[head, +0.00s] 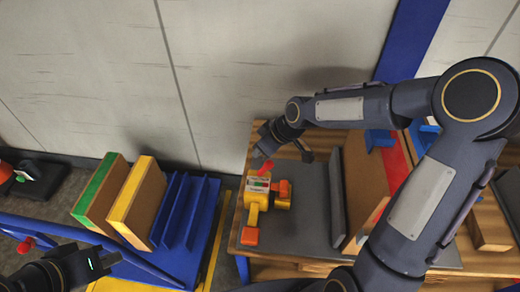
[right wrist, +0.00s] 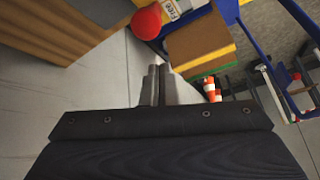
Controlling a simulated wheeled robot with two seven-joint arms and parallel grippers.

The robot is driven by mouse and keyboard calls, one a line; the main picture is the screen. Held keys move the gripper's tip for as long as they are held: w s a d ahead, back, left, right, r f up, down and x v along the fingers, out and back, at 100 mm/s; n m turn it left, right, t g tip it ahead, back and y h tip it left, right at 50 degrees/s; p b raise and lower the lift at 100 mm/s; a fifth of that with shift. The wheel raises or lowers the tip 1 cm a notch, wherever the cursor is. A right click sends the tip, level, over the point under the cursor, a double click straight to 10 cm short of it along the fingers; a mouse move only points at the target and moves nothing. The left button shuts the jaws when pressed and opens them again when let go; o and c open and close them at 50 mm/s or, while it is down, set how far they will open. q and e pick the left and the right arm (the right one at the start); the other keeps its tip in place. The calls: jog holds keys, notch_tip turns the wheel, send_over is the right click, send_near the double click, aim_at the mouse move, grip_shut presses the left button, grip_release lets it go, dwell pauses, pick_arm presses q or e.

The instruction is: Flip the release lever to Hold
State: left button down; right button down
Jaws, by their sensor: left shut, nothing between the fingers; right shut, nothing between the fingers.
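The release lever shows as a red piece (head: 267,166) at the top of a yellow device (head: 253,202) with a white and green label and orange parts. The device sits on a grey mat at the left end of the wooden table. In the right wrist view, the lever's round red knob (right wrist: 146,22) is beside a label reading "Free" (right wrist: 172,9). My right gripper (head: 260,158) is shut and empty, close to the knob; its fingertips (right wrist: 155,75) appear apart from it, though contact is hard to judge. My left gripper (head: 112,259) is shut and empty at lower left.
A grey upright plate (head: 338,195) and a brown board stand right of the device. A blue rack (head: 190,225) with green- and yellow-edged boards stands to the left on a cart. A wall is behind. Orange-white cones (right wrist: 212,90) show in the right wrist view.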

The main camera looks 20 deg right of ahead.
aim_at(273, 164)
jog(key=v, duration=0.7)
jog(key=shift+d+r+p, duration=0.15)
jog(key=shift+r+p, duration=0.15)
jog(key=shift+p, duration=0.15)
jog(key=shift+s, duration=0.15)
